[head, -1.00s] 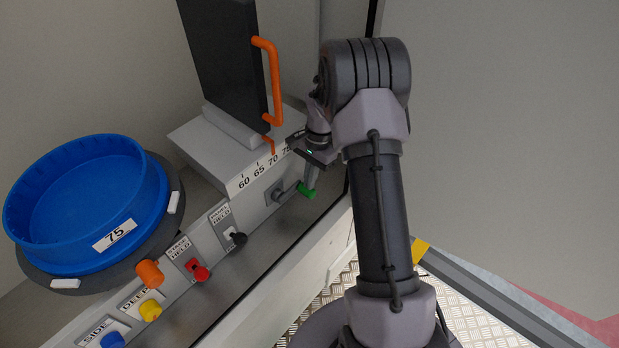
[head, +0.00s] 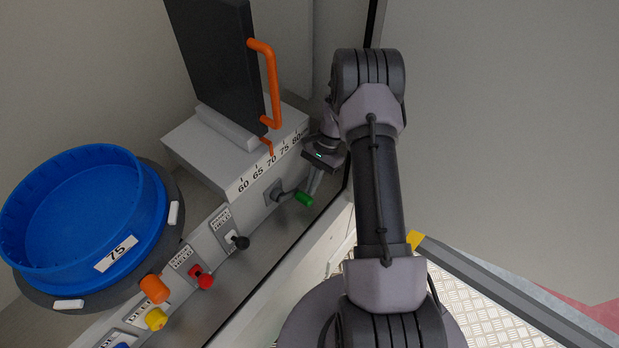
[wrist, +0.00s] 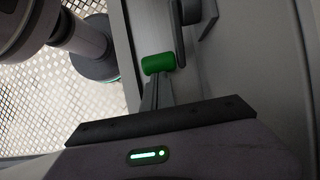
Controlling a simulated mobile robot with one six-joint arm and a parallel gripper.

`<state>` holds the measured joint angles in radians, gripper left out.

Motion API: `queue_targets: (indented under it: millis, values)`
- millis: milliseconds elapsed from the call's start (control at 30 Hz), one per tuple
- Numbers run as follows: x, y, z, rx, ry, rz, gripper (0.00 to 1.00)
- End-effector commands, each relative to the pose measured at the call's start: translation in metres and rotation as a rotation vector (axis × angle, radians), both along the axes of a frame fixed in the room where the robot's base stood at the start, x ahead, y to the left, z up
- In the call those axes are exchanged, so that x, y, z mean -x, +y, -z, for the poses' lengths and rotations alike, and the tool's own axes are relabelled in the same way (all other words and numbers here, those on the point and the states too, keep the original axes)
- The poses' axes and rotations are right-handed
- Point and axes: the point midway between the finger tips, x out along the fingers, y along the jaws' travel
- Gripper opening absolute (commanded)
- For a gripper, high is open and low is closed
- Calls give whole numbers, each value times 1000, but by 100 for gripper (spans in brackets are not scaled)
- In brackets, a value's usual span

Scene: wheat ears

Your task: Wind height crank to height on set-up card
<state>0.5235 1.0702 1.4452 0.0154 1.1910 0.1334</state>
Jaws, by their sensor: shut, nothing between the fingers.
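The height crank (head: 278,197) sits on the front of the grey housing, its green handle (head: 303,198) pointing right and slightly down. Above it, a number scale (head: 270,160) runs from 60 to 80. The orange pointer (head: 267,147) stands close to 70. A white label reading 75 (head: 116,253) is on the blue tub (head: 75,205); I see no separate set-up card. My gripper (head: 312,192) is shut and empty, its tips right at the green handle. In the wrist view the fingers (wrist: 155,82) end at the handle (wrist: 158,63); I cannot tell if they touch.
A dark panel with an orange handle (head: 272,85) stands above the housing. Left of the crank are a black-knobbed lever (head: 240,242), a red knob (head: 203,278), an orange knob (head: 154,288) and a yellow knob (head: 156,318). Open floor lies to the right.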

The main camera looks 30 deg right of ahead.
Motion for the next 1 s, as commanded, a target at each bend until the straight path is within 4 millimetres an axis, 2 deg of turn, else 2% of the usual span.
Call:
queue_targets:
  millis: [300,567,1000]
  values:
    - [2,5,28,0,0,-1,0]
    - [5,12,44,0,1,0,0]
    - [5,14,47,1,0,0,0]
